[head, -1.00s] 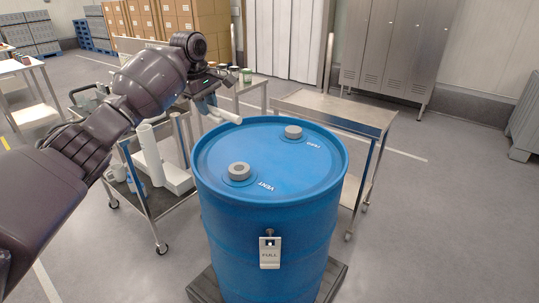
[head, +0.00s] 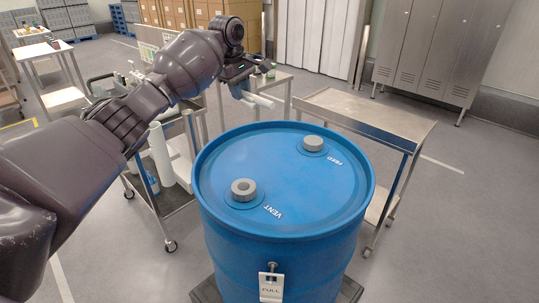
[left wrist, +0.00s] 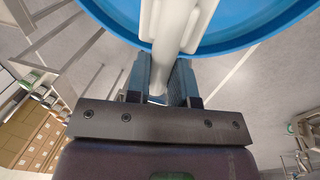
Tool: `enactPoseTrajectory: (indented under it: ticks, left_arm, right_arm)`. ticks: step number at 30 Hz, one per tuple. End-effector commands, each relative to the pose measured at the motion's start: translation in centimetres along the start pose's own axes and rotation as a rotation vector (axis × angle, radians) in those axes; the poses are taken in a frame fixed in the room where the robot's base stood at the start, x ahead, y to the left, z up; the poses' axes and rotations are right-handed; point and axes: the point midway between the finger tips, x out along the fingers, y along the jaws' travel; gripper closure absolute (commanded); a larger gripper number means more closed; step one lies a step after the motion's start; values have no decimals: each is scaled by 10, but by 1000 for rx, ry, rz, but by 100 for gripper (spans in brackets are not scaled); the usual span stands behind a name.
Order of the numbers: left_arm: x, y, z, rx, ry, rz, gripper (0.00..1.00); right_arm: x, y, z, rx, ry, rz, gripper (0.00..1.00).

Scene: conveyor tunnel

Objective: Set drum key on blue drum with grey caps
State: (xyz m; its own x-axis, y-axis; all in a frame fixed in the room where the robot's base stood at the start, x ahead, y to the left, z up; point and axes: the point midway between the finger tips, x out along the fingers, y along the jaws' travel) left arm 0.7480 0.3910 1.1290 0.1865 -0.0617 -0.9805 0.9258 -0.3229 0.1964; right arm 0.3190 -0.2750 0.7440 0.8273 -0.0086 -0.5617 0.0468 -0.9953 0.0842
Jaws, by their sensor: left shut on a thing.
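The blue drum (head: 305,180) stands upright with two grey caps on its lid, the vent cap (head: 243,189) at near left and the feed cap (head: 313,143) at far right. My left gripper (head: 243,84) is above and behind the drum's far rim. It is shut on the white drum key (head: 258,99), which sticks out toward the right. In the left wrist view the key (left wrist: 178,28) runs out from between the fingers (left wrist: 160,82) and the blue lid shows behind it. Part of the key is hidden by the gripper. My right gripper is not in view.
A steel trolley (head: 370,112) stands behind the drum at right, its top bare. Another cart (head: 180,212) with white items stands at left. A label (head: 271,287) hangs on the drum's front. Lockers (head: 425,50) stand at the back. The lid is otherwise clear.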

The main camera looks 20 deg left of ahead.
Motion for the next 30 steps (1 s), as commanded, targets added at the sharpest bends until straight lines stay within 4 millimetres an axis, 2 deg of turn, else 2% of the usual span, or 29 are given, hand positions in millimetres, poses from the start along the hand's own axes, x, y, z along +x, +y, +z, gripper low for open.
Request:
enactPoseTrajectory:
  ticks: [1, 6, 15, 19, 26, 30]
  left_arm:
    - [14, -3, 0, -1, -2, -7, 100]
    - [52, -11, 0, -1, -2, -9, 100]
    - [112, -23, 0, 0, -1, -7, 100]
    - [127, -26, 0, -1, -1, -6, 100]
    - [137, -28, 0, 0, -1, -4, 100]
    - [156, -32, 0, -1, -1, -7, 100]
  right_arm:
    - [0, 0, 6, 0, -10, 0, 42]
    - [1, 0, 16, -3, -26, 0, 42]
    - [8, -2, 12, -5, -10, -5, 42]
    - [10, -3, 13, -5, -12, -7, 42]
    - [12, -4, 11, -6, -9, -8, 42]
    - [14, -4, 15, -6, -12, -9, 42]
